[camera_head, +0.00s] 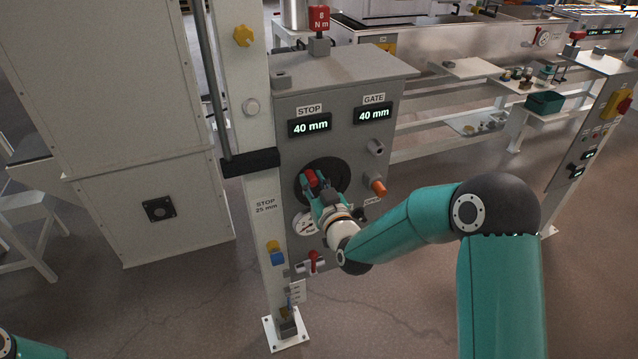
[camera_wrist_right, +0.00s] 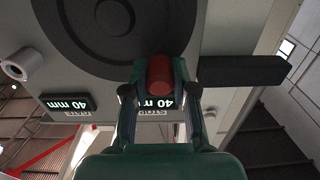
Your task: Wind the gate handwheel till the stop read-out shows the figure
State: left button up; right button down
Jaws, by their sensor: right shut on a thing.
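A dark handwheel (camera_head: 341,171) sits on the front of a grey control box (camera_head: 345,85); it also shows in the wrist view (camera_wrist_right: 75,30). My right gripper (camera_head: 314,186) is shut on its red handle (camera_head: 311,178), at the wheel's left side in the head view. In the wrist view the red handle (camera_wrist_right: 160,75) stands between both fingers. The STOP read-out (camera_head: 310,126) shows 40 mm, and the GATE read-out (camera_head: 374,115) also shows 40 mm. My left gripper is out of view.
An orange knob (camera_head: 378,188), a round gauge (camera_head: 305,223) and a red lever (camera_head: 313,262) surround the wheel. A black bracket (camera_head: 250,163) crosses the post close to the left. A red block marked 8 N m (camera_head: 319,19) stands on top.

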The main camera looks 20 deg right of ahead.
aim_at(300, 190)
jog(key=shift+a+f+n+b, duration=0.2)
jog(key=shift+f+n+b, duration=0.3)
jog(key=shift+b, duration=0.3)
jog(key=n+b, duration=0.1)
jog(key=n, duration=0.1)
jog(key=a+f+n+b, duration=0.1)
jog(key=b, duration=0.1)
jog(key=shift+a+f+n, duration=0.1)
jog(key=shift+n, duration=0.3)
jog(key=shift+b, duration=0.3)
jog(key=f+n+b, duration=0.1)
jog(key=n+b, duration=0.1)
jog(key=f+n+b, duration=0.1)
jog(key=shift+a+f+n+b, duration=0.2)
jog(key=shift+n+b, duration=0.2)
jog(key=shift+f+n, duration=0.1)
jog(key=shift+n, duration=0.4)
